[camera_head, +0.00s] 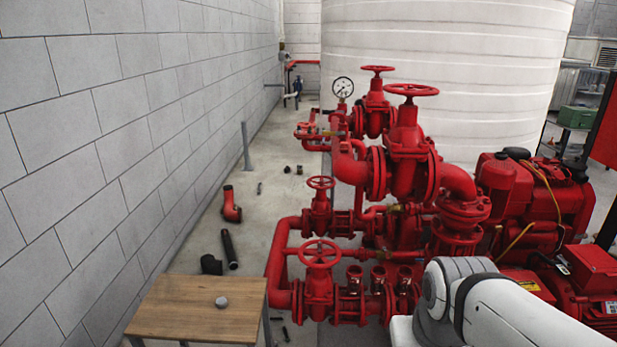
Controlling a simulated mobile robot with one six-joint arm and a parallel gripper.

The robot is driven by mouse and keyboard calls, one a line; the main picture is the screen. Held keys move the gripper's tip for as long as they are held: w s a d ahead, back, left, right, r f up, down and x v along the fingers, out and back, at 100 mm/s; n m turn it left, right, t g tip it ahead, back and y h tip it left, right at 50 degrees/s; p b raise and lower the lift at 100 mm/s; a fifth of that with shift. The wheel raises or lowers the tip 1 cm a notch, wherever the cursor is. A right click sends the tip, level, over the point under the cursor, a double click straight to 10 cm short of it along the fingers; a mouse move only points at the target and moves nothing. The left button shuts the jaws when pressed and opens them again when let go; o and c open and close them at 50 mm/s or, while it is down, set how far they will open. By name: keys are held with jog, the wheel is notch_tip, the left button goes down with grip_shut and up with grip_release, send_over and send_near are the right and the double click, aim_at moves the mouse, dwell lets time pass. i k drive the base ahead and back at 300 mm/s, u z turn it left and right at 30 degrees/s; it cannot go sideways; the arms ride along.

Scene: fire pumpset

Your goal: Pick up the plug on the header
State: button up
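The red header pipework (282,262) stands in the middle, with handwheel valves on it. Three short upright red stubs show low at its front: a left stub (354,284), a middle stub (378,284) and a right stub (404,286). Their tops look dark or brownish. I cannot tell whether a plug sits in any of them. A small round grey piece (221,302) lies on the wooden table, apart from the header; I cannot tell what it is. My white arm reaches in from the lower right, but my gripper is not in view.
A wooden table (170,308) stands at the lower left by the block wall (90,150). A red elbow (231,208), a dark pipe (229,249) and small fittings lie on the floor. A red engine (530,200) stands right, a white tank (450,70) behind.

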aim_at(221, 302)
jog(key=k, duration=0.65)
jog(key=u, duration=0.55)
jog(key=i, duration=1.25)
jog(key=u, duration=0.55)
jog(key=i, duration=0.9)
jog(key=u, duration=0.05)
